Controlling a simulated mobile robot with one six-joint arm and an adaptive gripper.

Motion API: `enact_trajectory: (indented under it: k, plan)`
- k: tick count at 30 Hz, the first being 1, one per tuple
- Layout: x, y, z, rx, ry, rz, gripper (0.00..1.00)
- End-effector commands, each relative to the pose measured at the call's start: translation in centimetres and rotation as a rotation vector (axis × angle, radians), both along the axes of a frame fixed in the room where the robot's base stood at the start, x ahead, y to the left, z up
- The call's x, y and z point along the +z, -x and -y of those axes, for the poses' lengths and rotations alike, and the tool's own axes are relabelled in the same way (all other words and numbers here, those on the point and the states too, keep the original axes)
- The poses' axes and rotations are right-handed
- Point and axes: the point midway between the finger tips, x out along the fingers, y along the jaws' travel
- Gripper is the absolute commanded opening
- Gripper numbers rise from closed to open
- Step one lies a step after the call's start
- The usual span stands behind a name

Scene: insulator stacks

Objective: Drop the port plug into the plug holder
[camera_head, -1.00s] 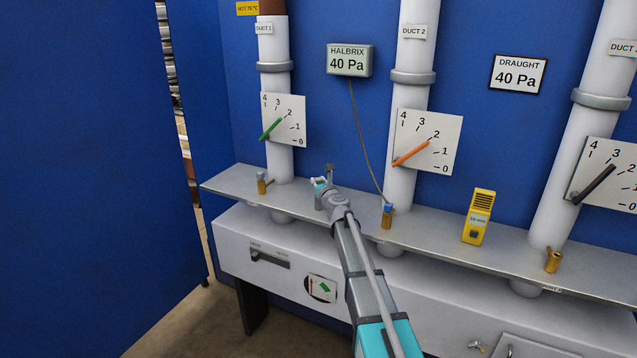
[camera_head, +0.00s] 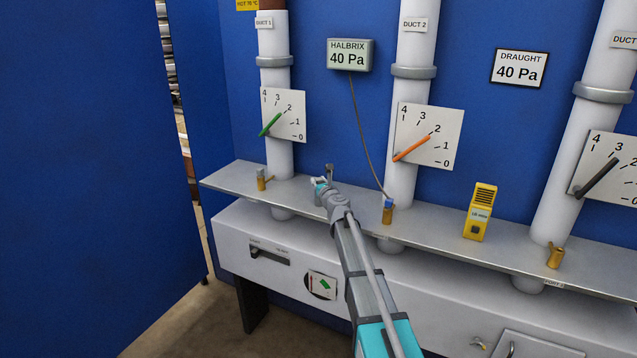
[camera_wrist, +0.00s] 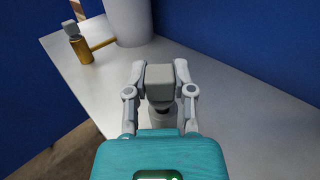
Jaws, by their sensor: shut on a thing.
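In the wrist view, my gripper (camera_wrist: 158,85) is shut on the port plug (camera_wrist: 160,74), a grey block-shaped piece held between the two fingertips. A pale grey round post (camera_wrist: 158,116), which looks like the plug holder, shows just below the plug. Its top is mostly hidden, so I cannot tell whether the plug touches it or sits in it. In the head view, my gripper (camera_head: 321,184) is above the shelf between the first two ducts. The grey holder (camera_head: 318,199) shows partly beside it; the plug is too small to make out there.
The metal shelf (camera_head: 230,178) carries a brass port with a grey cap (camera_head: 261,180) at duct 1. The duct 2 port (camera_head: 387,212) has a blue fitting and hose. A yellow instrument (camera_head: 479,212) and an open-looking brass port (camera_head: 555,257) stand to the right.

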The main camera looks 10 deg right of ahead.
Motion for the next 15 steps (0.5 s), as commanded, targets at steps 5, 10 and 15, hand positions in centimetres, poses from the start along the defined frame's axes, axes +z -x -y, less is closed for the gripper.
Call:
enact_trajectory:
  k: [5,10,15]
  plan:
    - [-0.41,0.0,0.0,0.0,0.0,0.0,0.0]
    - [-0.71,0.0,0.0,0.0,0.0,0.0,0.0]
    - [-1.01,0.0,0.0,0.0,0.0,0.0,0.0]
